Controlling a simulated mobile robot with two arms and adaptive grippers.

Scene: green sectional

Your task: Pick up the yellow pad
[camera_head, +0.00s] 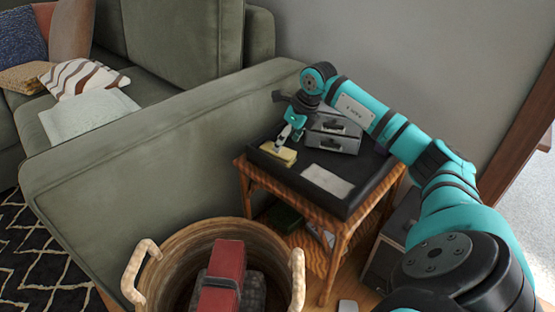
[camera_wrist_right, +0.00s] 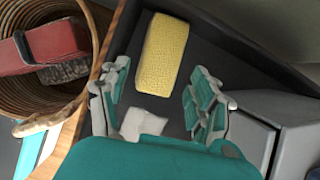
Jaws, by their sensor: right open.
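The yellow pad (camera_head: 277,153) lies at the left end of the black tray (camera_head: 355,197) on the small wooden side table. In the right wrist view the yellow pad (camera_wrist_right: 163,55) is a block with a dimpled top, lying just beyond my fingertips. My right gripper (camera_head: 285,133) is over the pad in the head view. In the wrist view its open fingers (camera_wrist_right: 155,85) are spread to either side of the pad's near end, with nothing held between them. My left gripper is not in view.
A grey two-drawer box (camera_head: 334,132) stands on the tray right of the pad. A white sheet (camera_head: 327,181) lies in front. A wicker basket (camera_head: 165,250) with a red item (camera_head: 222,275) stands below left. The green sofa arm (camera_head: 150,150) borders the table.

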